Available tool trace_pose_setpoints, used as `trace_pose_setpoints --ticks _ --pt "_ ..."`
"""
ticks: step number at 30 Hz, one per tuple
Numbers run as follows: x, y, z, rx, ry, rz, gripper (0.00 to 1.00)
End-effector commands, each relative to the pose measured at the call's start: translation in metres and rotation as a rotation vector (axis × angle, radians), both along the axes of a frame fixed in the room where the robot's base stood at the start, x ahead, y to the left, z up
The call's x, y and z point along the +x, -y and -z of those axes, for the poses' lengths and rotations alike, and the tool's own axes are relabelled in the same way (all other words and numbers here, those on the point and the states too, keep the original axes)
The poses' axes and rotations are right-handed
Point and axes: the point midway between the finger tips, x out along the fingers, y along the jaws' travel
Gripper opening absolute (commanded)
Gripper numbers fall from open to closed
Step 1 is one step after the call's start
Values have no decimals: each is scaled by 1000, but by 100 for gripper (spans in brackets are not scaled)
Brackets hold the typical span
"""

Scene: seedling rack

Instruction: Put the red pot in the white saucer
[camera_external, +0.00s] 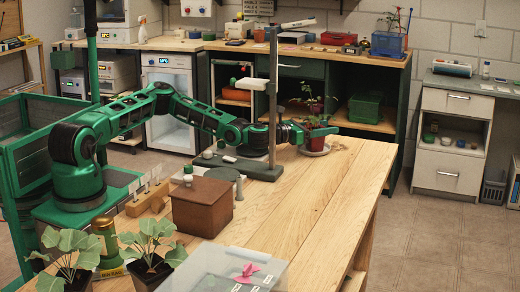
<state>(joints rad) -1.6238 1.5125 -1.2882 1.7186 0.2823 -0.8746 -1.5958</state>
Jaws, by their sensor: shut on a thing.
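The red pot (316,131) holds a leafy plant and stands upright at the far end of the wooden table. My gripper (312,132) is at the pot's left side and shut on it, though the fingers partly blend with the pot and leaves. The white saucer (315,153) is directly below the pot. The pot looks in or just above the saucer; I cannot tell whether its base touches it.
A dark stand with a grey post (273,90) rises close beside my forearm. A brown box (203,207), potted seedlings (151,250) and a clear bin (225,270) are nearer the camera. The table's right side (320,200) is clear.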

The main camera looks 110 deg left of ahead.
Motion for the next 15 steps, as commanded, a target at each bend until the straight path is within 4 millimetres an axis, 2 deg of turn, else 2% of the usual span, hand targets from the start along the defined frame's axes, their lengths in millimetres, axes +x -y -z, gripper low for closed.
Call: trace_pose_setpoints --ticks 3,4,6,15 --pt "0 0 2 0 1 0 25" --pt "0 0 2 -1 1 0 56" --pt "0 0 2 -1 1 0 70" --pt "0 0 1 0 0 0 70"
